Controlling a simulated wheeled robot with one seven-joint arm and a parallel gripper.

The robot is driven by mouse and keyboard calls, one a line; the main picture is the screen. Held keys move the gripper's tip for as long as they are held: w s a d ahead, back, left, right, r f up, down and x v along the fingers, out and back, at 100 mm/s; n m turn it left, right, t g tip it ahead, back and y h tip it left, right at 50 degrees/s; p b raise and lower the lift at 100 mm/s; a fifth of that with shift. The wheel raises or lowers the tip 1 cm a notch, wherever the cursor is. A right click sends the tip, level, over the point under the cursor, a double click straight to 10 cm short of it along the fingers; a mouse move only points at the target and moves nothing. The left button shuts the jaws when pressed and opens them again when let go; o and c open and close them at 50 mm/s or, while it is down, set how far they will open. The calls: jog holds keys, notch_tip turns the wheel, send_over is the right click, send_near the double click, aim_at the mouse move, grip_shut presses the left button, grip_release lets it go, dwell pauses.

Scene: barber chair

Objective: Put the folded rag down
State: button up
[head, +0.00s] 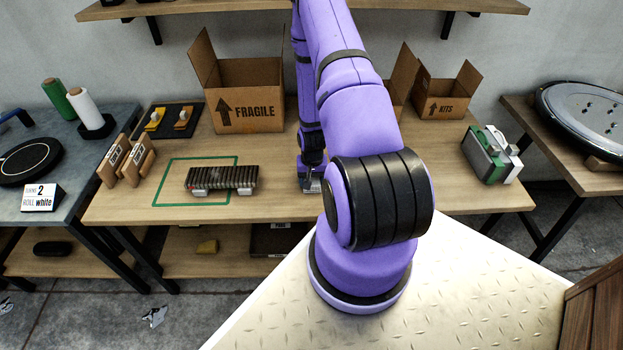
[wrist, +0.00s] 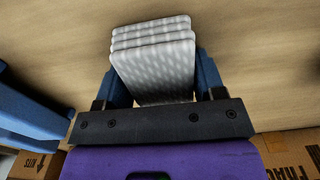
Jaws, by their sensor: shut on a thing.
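The folded rag (wrist: 155,60) is pale grey and white, in several stacked layers, in the wrist view. My gripper (wrist: 155,85) is shut on it, with a blue finger on each side. In the head view my gripper (head: 311,184) is low over the middle of the wooden table (head: 280,208), partly behind my purple arm. I cannot make out the rag clearly there, and I cannot tell whether it touches the table.
A ribbed dark bundle (head: 222,179) lies across a green taped outline (head: 165,180) to the left. The FRAGILE box (head: 248,95) and the KITS box (head: 441,102) stand behind. A green and grey item (head: 490,155) is at the right. Bare wood surrounds my gripper.

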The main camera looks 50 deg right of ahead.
jog(key=o, duration=1)
jog(key=shift+f, duration=0.1)
jog(key=shift+s, duration=0.1)
jog(key=shift+s, duration=0.1)
jog(key=shift+c, duration=0.3)
